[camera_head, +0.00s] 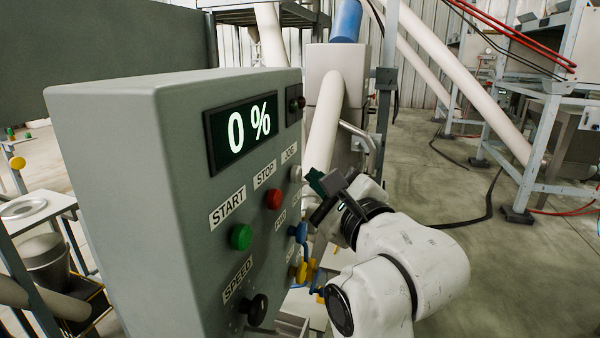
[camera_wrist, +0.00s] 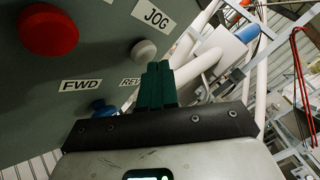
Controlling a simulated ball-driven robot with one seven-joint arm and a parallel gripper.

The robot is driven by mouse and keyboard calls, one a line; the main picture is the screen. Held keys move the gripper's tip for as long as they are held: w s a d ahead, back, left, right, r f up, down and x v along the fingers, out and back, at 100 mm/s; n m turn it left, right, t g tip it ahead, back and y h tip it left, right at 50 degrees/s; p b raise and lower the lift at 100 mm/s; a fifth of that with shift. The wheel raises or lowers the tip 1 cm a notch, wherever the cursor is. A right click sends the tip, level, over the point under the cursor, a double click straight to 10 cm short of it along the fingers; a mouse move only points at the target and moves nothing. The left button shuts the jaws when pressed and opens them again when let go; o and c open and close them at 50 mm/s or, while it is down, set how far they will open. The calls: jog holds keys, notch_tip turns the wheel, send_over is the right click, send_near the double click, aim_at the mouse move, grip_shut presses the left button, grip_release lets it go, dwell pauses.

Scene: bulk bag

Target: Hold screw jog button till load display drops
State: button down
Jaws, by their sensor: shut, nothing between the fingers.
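The grey control box (camera_head: 120,150) stands at the left and middle of the head view. Its load display (camera_head: 245,130) reads 0 %. The pale jog button (camera_head: 296,174) sits below the JOG label at the panel's right side. It also shows in the wrist view as a whitish round knob (camera_wrist: 143,51). My gripper (camera_head: 317,183) is shut and empty, with its green fingertips just right of the button.
The red STOP button (camera_head: 274,198), green START button (camera_head: 240,237) and black SPEED knob (camera_head: 257,309) are on the same panel. A blue FWD/REV knob (camera_wrist: 103,108) lies below the jog button. A white pipe (camera_head: 325,125) stands behind my gripper. Floor at right is largely open.

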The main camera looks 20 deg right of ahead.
jog(key=shift+s+d, duration=0.2)
jog(key=shift+d, duration=0.1)
jog(key=s+d, duration=0.1)
jog(key=s+d+p, duration=0.1)
jog(key=d, duration=0.2)
jog(key=shift+s+d+p, duration=0.1)
jog(key=shift+s+p, duration=0.25)
jog(key=shift+s, duration=0.05)
dwell(0.4)
